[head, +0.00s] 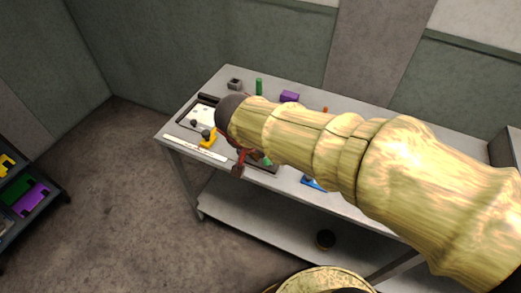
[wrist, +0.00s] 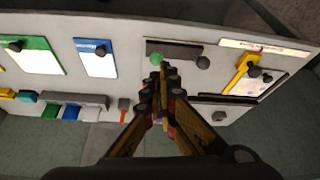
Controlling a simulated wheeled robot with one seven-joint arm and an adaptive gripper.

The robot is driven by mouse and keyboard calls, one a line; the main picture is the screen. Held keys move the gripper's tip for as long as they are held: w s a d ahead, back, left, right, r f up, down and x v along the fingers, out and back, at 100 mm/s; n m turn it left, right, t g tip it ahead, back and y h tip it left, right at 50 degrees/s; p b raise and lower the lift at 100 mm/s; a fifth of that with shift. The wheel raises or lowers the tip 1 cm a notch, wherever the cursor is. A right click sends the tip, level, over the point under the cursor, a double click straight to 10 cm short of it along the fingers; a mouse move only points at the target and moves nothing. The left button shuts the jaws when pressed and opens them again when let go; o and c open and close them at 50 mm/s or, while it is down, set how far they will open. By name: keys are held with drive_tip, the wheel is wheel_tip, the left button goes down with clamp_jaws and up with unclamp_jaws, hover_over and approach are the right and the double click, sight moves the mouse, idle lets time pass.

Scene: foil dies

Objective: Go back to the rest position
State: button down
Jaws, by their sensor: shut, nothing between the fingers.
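My gripper (wrist: 166,68) is shut and empty in the wrist view, its fingertips together above the grey table. In the head view my gripper (head: 240,164) shows small at the end of my arm, over the table's front edge. In the wrist view the fingertips overlap the picture of a green round knob (wrist: 155,59) on a dark strip; I cannot tell the height between them. My arm hides much of the tabletop in the head view.
The grey table (head: 215,178) has a lower shelf. It bears a purple block (head: 289,97), a green cylinder (head: 259,86), a grey block (head: 235,84) and a yellow piece (head: 208,138). A rack with coloured bins (head: 31,197) stands left. Floor between is clear.

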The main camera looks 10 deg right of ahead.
idle(0.4)
drive_tip(key=s+d+n+g+y, duration=0.1)
drive_tip(key=s+d+n+y, duration=0.1)
drive_tip(key=s+n, duration=0.6)
drive_tip(key=s+d+r+m+t, duration=0.2)
drive_tip(key=s+d+r, duration=0.5)
drive_tip(key=s+d, duration=0.1)
drive_tip(key=shift+s+m, duration=0.15)
drive_tip(key=shift+m, duration=0.15)
